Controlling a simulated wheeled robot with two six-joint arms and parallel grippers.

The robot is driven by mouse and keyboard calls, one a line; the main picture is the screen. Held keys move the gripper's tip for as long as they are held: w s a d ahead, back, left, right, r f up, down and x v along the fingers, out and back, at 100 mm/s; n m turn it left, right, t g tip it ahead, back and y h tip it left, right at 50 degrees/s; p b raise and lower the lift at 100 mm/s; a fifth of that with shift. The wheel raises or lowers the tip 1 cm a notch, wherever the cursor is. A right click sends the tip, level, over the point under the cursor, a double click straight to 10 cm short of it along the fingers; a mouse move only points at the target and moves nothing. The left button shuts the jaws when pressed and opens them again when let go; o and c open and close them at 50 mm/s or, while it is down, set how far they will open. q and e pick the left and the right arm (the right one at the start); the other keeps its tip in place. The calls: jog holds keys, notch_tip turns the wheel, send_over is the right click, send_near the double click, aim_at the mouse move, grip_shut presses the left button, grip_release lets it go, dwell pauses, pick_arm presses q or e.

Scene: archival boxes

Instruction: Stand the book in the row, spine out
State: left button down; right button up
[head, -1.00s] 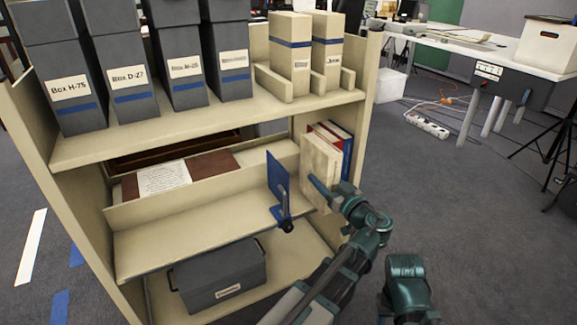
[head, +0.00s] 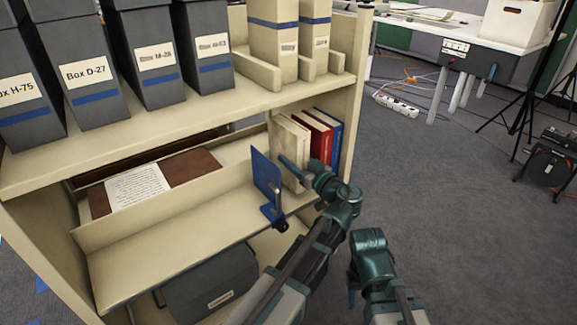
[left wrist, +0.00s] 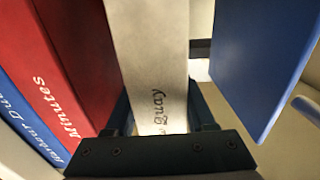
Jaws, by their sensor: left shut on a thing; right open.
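The cream book (head: 285,143) stands upright on the middle shelf, left of a red book (head: 318,137) and a blue book (head: 335,147). My left gripper (head: 292,172) is shut on it near its front edge. In the left wrist view, the cream book's lettered spine (left wrist: 148,70) faces me between the two jaws (left wrist: 163,115). The red book (left wrist: 75,65) is close on its left. A blue bookend (head: 266,185) stands to its left in the head view, with a gap between. My right gripper (head: 353,288) is low in front of the shelf, empty, its fingers barely visible.
Grey boxes (head: 95,70) and cream files (head: 273,40) fill the top shelf. An open document (head: 140,187) lies behind the shelf's divider. A dark lidded box (head: 210,280) is below. The middle shelf left of the bookend (head: 170,250) is clear.

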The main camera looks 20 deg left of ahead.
pick_arm(q)
jog(key=shift+f+b, duration=0.3)
jog(key=shift+f, duration=0.45)
pick_arm(e)
jog(key=shift+w+a+f, duration=0.15)
jog(key=shift+a+f, duration=0.15)
jog(key=shift+f, duration=0.5)
pick_arm(q)
jog(key=shift+f, duration=0.15)
jog(key=shift+c, duration=1.2)
grip_release()
pick_arm(e)
jog(key=shift+f, duration=0.1)
